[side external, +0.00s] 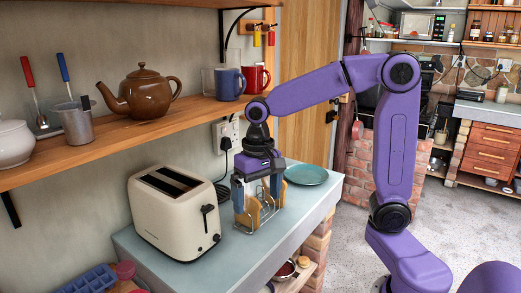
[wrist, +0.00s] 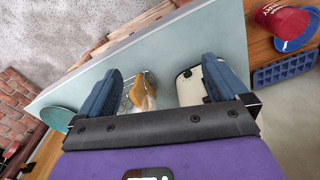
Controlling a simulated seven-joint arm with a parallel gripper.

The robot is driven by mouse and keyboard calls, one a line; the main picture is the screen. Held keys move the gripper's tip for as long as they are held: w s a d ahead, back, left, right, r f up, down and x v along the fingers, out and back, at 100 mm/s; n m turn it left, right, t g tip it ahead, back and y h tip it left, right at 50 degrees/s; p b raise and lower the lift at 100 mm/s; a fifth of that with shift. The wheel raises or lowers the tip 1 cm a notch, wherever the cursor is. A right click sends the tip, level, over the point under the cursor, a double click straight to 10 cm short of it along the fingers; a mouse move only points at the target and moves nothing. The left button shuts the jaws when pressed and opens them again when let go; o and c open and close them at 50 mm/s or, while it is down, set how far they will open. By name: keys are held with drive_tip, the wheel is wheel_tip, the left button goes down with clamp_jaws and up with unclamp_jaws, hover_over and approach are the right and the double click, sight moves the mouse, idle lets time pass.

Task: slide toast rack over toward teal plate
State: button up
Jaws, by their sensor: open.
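The toast rack (side external: 257,218), of thin wire with brown toast slices in it, stands on the pale blue-grey counter. In the wrist view the rack (wrist: 143,92) shows between my fingers, closer to the left one. My gripper (side external: 257,200) is open and points down at the rack, with one blue finger on each side of it in the side view. In the wrist view my gripper (wrist: 162,66) has its fingers wide apart. I cannot tell whether either finger touches the rack. The teal plate (side external: 306,175) lies to the right of the rack; its edge also shows in the wrist view (wrist: 57,118).
A cream toaster (side external: 174,212) stands close on the rack's left; it also shows in the wrist view (wrist: 189,88). A wooden shelf (side external: 150,128) with a teapot and mugs hangs above the counter's back. A blue compartment tray (side external: 88,281) lies at the near left. Bare counter separates rack and plate.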

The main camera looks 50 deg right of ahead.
drive_tip(key=w+d+r+m, duration=0.1)
drive_tip(key=w+d+m, duration=0.6)
drive_tip(key=w, duration=0.1)
drive_tip(key=r+m, duration=0.1)
drive_tip(key=m, duration=0.7)
hover_over(260, 199)
drive_tip(key=shift+d+r, duration=0.15)
wheel_tip(260, 199, down, 18)
drive_tip(key=shift+r, duration=0.25)
drive_tip(key=c, duration=1.1)
drive_tip(key=shift+o, duration=0.2)
